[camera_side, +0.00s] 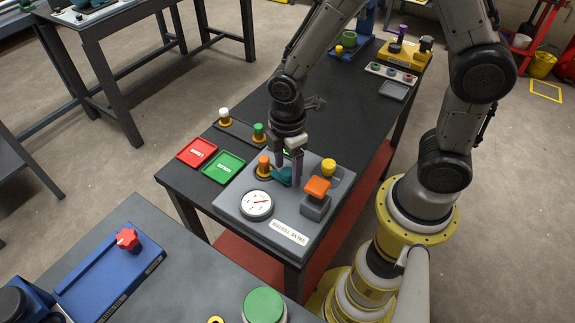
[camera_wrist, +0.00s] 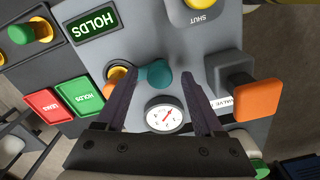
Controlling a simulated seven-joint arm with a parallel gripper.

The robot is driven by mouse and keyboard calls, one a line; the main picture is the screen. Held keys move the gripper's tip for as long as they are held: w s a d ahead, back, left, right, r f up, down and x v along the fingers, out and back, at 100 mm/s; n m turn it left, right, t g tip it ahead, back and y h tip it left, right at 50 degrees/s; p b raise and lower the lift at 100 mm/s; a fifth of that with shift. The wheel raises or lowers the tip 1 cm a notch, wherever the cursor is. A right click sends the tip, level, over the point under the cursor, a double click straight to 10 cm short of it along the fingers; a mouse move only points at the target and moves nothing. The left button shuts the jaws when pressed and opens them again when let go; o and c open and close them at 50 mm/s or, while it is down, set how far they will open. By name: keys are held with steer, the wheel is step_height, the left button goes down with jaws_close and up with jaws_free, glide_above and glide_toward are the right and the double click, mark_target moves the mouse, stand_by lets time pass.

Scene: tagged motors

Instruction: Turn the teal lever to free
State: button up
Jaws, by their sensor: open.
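The teal lever (camera_side: 282,175) sits on the grey valve tester panel (camera_side: 232,205). In the wrist view the teal lever (camera_wrist: 156,74) has a round hub, and its arm extends left towards an orange knob in a yellow ring (camera_wrist: 117,73). My gripper (camera_side: 288,168) is over the lever. In the wrist view my gripper (camera_wrist: 160,78) is open, with a dark finger on each side of the lever. The left fingertip is close to the lever's end; I cannot tell whether they touch. That finger partly hides the orange knob. No "free" label is readable.
A white dial gauge (camera_side: 257,204) is in front of the lever. An orange block handle (camera_side: 317,187) and a yellow knob (camera_side: 328,167) marked SHUT stand to the right. A green "HOLDS" display (camera_wrist: 95,25) is behind. Red (camera_side: 197,152) and green (camera_side: 223,167) trays lie left.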

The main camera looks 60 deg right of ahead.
steer(key=shift+c, duration=0.2)
jaws_close()
steer(key=shift+m, duration=0.4)
steer(key=m, duration=0.8)
steer(key=shift+r, duration=0.1)
steer(key=m, duration=0.9)
steer(key=shift+m, duration=0.3)
